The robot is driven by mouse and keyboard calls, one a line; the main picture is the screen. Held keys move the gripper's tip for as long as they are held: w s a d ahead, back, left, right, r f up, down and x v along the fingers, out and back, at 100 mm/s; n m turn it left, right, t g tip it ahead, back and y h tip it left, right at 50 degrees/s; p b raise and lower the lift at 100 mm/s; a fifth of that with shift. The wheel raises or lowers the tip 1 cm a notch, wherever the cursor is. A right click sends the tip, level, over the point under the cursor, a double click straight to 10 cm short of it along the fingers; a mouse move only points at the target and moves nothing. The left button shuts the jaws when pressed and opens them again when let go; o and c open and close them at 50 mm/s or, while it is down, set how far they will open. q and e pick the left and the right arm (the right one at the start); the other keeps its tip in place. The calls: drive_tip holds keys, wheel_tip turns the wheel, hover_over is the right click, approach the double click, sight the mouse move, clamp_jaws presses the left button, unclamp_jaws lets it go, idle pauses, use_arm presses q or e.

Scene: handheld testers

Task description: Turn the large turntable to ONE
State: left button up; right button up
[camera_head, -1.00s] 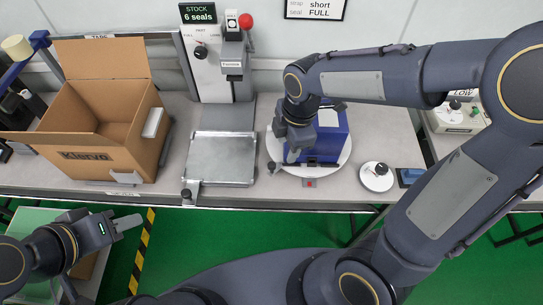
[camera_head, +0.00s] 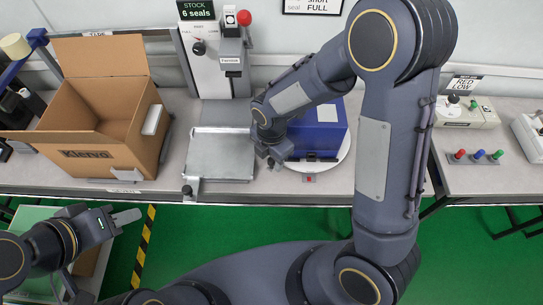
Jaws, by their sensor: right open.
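The large turntable is a white disc (camera_head: 345,159) at the counter's front edge, with a blue box (camera_head: 318,138) on it. A small red mark (camera_head: 310,179) sits on a plate at its front. My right gripper (camera_head: 273,163) is open at the disc's left edge, pointing down, and covers that part of the rim. I cannot tell whether it touches the disc. No label reading ONE is legible. My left gripper (camera_head: 124,217) is low at the left, over the floor, away from the turntable; its finger gap is not clear.
An open cardboard box (camera_head: 100,148) is further left. Red, blue and green knobs (camera_head: 479,156) are at the right. My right arm hides the counter right of the turntable.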

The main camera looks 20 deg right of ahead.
clamp_jaws()
drive_tip(key=shift+s+d, duration=0.1)
idle(0.4)
